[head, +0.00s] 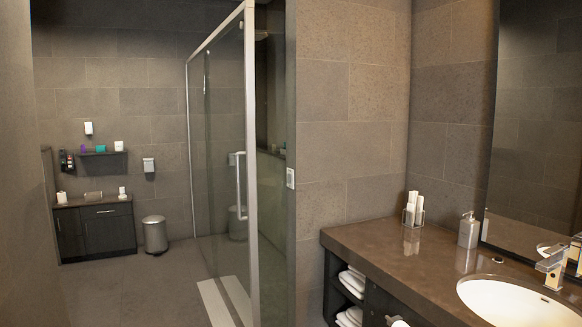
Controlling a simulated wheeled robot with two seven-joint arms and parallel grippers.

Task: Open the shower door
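The glass shower door (225,130) stands left of centre in the head view, within a light metal frame (251,160). A pale vertical handle (239,185) is on the glass close to the near frame post. I cannot tell for certain whether the door is fully shut or slightly ajar. Neither of my grippers is in view, and nothing touches the handle.
A tiled wall (345,130) stands right of the shower. The vanity counter (350,236) with a sink (520,303) fills the lower right. A dark cabinet (95,232) and a bin (155,235) stand at the back left. The floor (130,290) left of the shower is clear.

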